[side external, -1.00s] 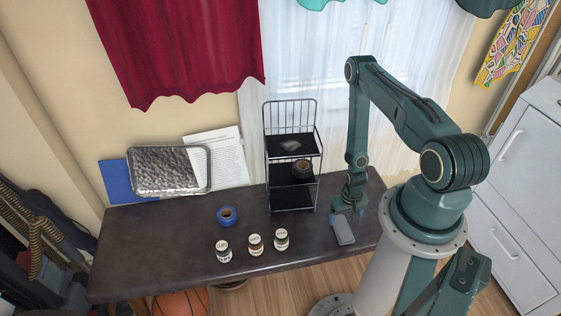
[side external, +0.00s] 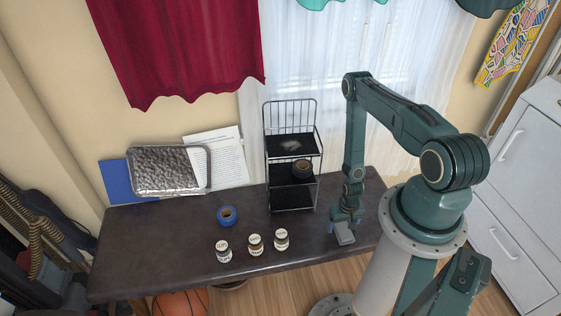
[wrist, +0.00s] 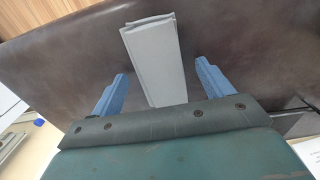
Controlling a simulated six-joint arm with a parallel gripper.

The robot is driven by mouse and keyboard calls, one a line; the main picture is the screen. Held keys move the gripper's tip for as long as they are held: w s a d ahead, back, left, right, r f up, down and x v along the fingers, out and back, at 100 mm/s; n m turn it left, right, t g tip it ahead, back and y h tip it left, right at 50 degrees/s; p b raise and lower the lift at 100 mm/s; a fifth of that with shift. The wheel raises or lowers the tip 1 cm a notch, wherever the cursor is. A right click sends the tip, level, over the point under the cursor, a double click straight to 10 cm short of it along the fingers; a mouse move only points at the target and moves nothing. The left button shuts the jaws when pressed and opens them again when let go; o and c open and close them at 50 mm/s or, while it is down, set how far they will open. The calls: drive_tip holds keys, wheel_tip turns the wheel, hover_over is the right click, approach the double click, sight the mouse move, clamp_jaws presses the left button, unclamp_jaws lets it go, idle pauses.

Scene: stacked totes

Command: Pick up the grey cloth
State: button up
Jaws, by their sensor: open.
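The grey cloth (side external: 345,238) is a small folded strip lying on the dark table near its right end. In the wrist view the cloth (wrist: 155,62) runs lengthwise between the two blue fingers, with its folded edge toward the top. My gripper (side external: 344,222) points down over the cloth's far part. In the wrist view my gripper (wrist: 161,69) is open, with one finger on each side of the cloth and a gap on both sides. The near end of the cloth is hidden behind the gripper body.
A black wire rack (side external: 291,185) holding a dark tape roll (side external: 302,168) stands left of my gripper. Several small jars (side external: 255,243) and a blue tape roll (side external: 227,215) are farther left on the table (side external: 160,250). A metal tray (side external: 168,170) leans at the back left.

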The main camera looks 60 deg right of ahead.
sight(343, 226)
drive_tip(key=c, duration=1.1)
drive_tip(key=shift+r, duration=0.1)
wheel_tip(343, 226, up, 20)
drive_tip(key=shift+f, duration=0.1)
idle(0.3)
idle(0.5)
drive_tip(key=shift+o, duration=0.9)
drive_tip(key=shift+c, duration=0.3)
